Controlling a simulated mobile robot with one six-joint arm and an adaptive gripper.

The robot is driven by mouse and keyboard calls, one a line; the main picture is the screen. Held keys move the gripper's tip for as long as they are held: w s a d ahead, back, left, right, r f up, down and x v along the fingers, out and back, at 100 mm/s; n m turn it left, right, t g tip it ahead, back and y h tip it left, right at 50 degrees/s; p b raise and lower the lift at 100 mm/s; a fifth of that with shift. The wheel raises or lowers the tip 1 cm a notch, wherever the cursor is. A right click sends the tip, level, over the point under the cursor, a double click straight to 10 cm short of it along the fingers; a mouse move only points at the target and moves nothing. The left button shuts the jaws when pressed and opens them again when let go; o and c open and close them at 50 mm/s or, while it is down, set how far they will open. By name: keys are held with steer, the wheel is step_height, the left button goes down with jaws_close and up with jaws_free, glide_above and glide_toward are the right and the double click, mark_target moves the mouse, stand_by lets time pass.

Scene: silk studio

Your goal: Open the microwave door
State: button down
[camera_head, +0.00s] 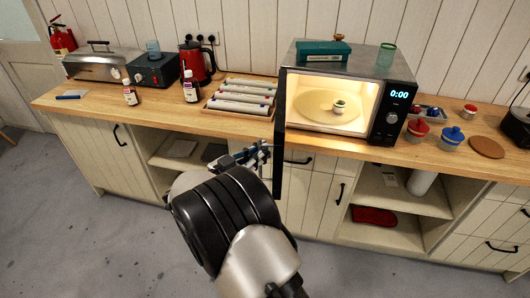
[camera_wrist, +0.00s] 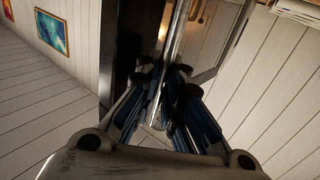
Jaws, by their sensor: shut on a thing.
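The microwave (camera_head: 396,72) stands on the counter with its lit inside showing. Its door (camera_head: 279,135) is swung far out at the left side and is seen almost edge-on. A small pot with a green rim (camera_head: 340,107) sits on the pale turntable (camera_head: 315,112) inside. My gripper (camera_head: 264,150) is at the outer edge of the door, in front of the counter. In the wrist view my gripper (camera_wrist: 167,100) is shut on the door's metal bar handle (camera_wrist: 178,42), which runs between the blue fingers. The contact is partly hidden by the fingers.
A teal box (camera_head: 323,50) and a green glass (camera_head: 386,55) stand on the microwave. Rolls on a rack (camera_head: 240,98), bottles and a red kettle (camera_head: 195,62) are to the left. Lidded jars (camera_head: 452,136) are to the right. Clear grey floor (camera_head: 90,220) lies before the cabinets.

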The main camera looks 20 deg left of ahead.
steer(key=shift+s, duration=0.1)
steer(key=c, duration=1.7)
jaws_free()
steer(key=v, duration=1.2)
steer(key=shift+a, duration=0.1)
